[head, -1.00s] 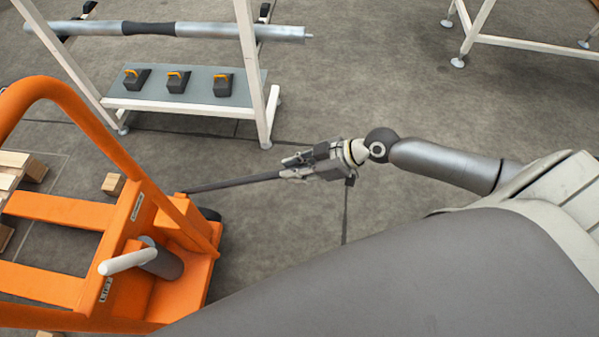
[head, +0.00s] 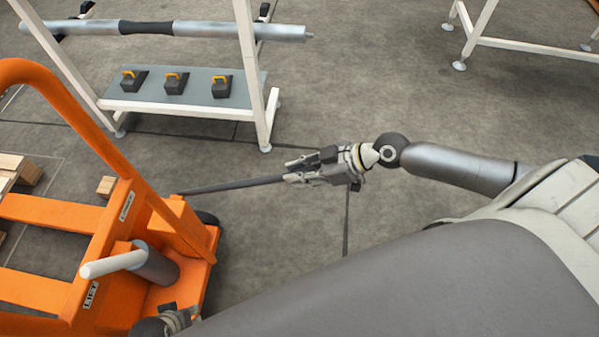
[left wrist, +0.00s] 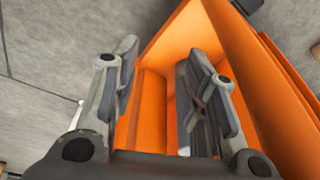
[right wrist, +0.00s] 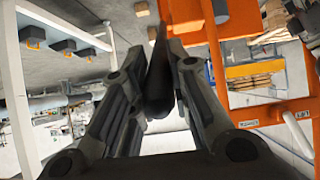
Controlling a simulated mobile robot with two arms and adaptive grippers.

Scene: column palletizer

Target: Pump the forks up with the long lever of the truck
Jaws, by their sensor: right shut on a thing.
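The orange truck (head: 165,230) stands at the left of the head view, with a tall looped handle. Its long dark lever (head: 235,184) sticks out to the right, nearly level. My right gripper (head: 288,171) is shut on the lever's free end; the dark bar (right wrist: 158,85) also shows between its fingers in the right wrist view. A short white-tipped handle (head: 112,264) and a grey cylinder (head: 156,266) sit by the LIFT label. My left gripper (head: 178,318) is partly visible low beside the truck body. In the left wrist view its fingers (left wrist: 158,62) are apart and empty, facing orange panels.
A white rack (head: 262,110) at the back carries a long grey roller (head: 210,31) and a shelf with several black blocks with orange handles. Wooden pieces (head: 25,168) lie at the far left. Open floor (head: 370,90) lies right of the rack.

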